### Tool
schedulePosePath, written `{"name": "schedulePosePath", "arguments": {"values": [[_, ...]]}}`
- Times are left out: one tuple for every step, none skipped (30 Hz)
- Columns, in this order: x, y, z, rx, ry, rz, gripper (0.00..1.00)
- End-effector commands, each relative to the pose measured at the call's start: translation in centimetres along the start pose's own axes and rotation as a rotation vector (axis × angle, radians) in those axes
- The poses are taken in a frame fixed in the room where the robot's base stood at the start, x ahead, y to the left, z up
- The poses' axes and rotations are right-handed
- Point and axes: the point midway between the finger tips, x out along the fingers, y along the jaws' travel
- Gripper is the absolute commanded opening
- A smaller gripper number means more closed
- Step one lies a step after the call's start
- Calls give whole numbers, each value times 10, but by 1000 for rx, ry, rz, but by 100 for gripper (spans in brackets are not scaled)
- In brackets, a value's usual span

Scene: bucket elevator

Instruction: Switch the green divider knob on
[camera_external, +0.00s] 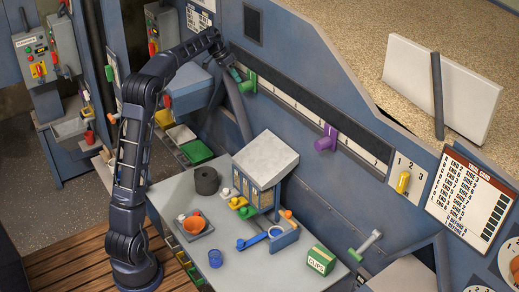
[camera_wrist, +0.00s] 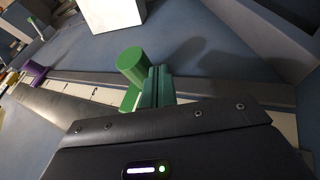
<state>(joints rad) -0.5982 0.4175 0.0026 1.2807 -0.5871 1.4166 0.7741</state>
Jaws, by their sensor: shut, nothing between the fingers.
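The green divider knob (camera_external: 248,83) sits on the long slotted scale strip on the slanted blue panel. In the wrist view the knob (camera_wrist: 131,64) is a green cylinder standing up from the strip. My gripper (camera_external: 236,74) is shut, with its teal fingers close to the left of the knob in the external view. In the wrist view the fingers (camera_wrist: 158,75) are just right of the knob, very near it or touching; I cannot tell which. Nothing shows between the fingers. The knob's lower part is partly hidden by my gripper.
A purple knob (camera_external: 326,139) stands farther right on the same strip. A yellow knob (camera_external: 403,182) is on a numbered plate beyond it.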

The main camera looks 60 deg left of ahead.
Motion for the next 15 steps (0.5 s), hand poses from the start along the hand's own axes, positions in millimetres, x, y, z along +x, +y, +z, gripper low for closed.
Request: {"name": "schedulePosePath", "arguments": {"values": [[3,3,0,1,0,0,0],[4,5,0,1,0,0,0],[4,6,0,1,0,0,0],[5,6,0,1,0,0,0],[6,7,1,0,0,0,0],[6,7,1,0,0,0,0],[6,8,1,0,0,0,0],[6,8,1,0,0,0,0],[6,8,1,0,0,0,0],[6,8,1,0,0,0,0],[6,8,1,0,0,0,0],[6,8,1,0,0,0,0],[6,8,1,0,0,0,0],[6,8,1,0,0,0,0],[6,8,1,0,0,0,0]]}}
